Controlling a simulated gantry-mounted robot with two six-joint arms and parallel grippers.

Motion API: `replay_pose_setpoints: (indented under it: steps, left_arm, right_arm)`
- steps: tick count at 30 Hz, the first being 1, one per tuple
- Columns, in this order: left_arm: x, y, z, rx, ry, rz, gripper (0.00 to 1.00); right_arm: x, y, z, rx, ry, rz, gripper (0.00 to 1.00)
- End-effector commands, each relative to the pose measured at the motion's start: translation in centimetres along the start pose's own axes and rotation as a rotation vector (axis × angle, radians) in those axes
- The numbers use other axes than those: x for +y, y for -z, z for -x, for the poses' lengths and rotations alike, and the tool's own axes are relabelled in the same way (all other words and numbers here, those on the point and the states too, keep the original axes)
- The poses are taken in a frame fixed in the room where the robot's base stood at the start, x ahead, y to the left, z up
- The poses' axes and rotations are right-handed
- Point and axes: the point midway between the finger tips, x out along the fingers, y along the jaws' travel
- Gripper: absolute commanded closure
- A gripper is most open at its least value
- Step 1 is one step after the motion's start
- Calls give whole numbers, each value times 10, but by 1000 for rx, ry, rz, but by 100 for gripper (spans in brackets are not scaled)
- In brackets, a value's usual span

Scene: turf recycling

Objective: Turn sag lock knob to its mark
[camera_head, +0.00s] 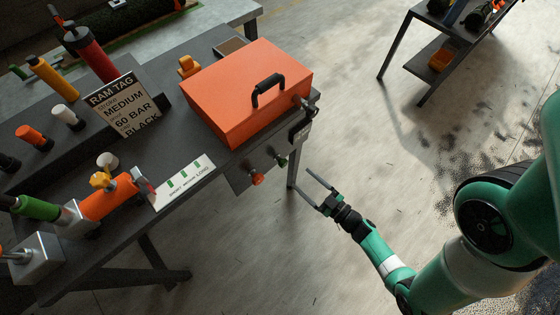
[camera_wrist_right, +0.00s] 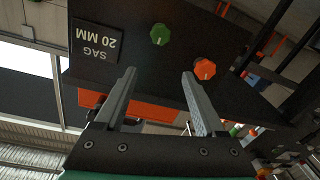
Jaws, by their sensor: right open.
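An orange knob (camera_head: 257,178) and a green knob (camera_head: 281,161) stand out from a dark panel (camera_head: 243,182) at the bench's front edge. Neither knob's lock name is readable. In the right wrist view, the green knob (camera_wrist_right: 160,34) is ahead of the fingers and the orange knob (camera_wrist_right: 204,69) is close to the right finger's tip in the picture. A plate reading "SAG 20 MM" (camera_wrist_right: 97,40) shows upside down left of the green knob. My right gripper (camera_head: 303,179) is open and empty, apart from the panel. My left gripper is out of view.
An orange case (camera_head: 245,85) with a black handle stands on the bench above the panel. A ram tag sign (camera_head: 124,103), a white scale card (camera_head: 183,181) and several cylinders lie to the left. Open floor surrounds my right gripper.

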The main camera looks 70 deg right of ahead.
Motion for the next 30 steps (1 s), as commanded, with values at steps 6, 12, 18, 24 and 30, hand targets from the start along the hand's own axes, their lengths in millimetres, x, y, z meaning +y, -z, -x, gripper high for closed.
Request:
replay_pose_setpoints:
  steps: [6, 12, 18, 24, 30]
  left_arm:
    - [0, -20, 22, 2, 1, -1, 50]
    - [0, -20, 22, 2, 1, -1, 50]
    - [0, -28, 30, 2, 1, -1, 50]
    - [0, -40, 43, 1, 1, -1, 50]
    - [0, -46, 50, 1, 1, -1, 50]
  right_arm:
    - [2, -37, 13, -37, -61, -13, 28]
    - [4, -35, 9, -33, -60, -11, 28]
    - [4, -37, -11, -29, -56, -8, 28]
    - [5, -39, -56, -28, -55, -12, 28]
    - [9, -39, -92, -31, -59, -12, 28]
